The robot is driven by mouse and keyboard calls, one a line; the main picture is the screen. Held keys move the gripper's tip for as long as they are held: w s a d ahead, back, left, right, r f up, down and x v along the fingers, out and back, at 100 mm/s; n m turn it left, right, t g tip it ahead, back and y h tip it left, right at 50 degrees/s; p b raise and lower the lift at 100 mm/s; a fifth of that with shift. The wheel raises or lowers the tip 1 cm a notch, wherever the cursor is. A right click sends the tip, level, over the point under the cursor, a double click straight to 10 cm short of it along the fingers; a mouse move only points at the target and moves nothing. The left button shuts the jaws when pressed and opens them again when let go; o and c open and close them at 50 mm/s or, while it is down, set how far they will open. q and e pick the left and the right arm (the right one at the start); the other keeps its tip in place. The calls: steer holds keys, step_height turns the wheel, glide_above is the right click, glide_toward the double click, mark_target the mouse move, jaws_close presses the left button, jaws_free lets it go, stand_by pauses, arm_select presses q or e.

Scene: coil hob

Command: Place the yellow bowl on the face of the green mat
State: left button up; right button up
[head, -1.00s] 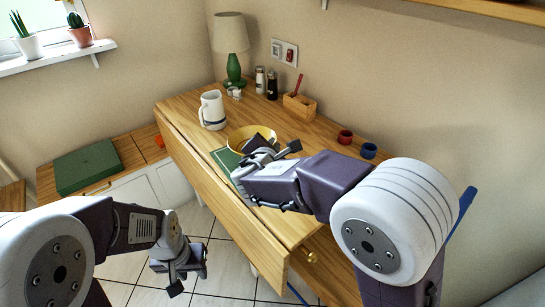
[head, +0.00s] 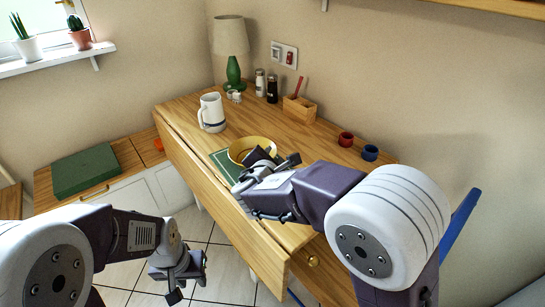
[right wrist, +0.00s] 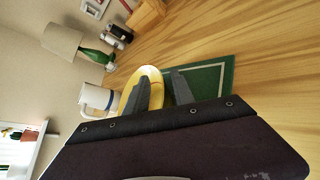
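The yellow bowl (head: 237,153) is upright over the green mat (head: 220,161) on the wooden counter. My right gripper (head: 273,159) is at the bowl's near right rim. In the right wrist view the fingers (right wrist: 163,84) are close together, one inside the yellow bowl (right wrist: 131,94) and one outside, shut on its wall. The green mat (right wrist: 213,78) shows to the right of the bowl there. The gripper hides part of the mat, and I cannot tell whether the bowl's base touches it. My left gripper (head: 187,285) hangs empty and open above the floor, away from the counter.
A white jug (head: 211,112) stands behind and left of the bowl. A green lamp (head: 233,70), two shakers and a wooden box (head: 299,108) are at the back. A red cup (head: 346,139) and a blue cup (head: 370,152) stand at right.

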steer(key=p+v, duration=0.2)
steer(key=v, duration=1)
steer(key=shift+p, duration=0.35)
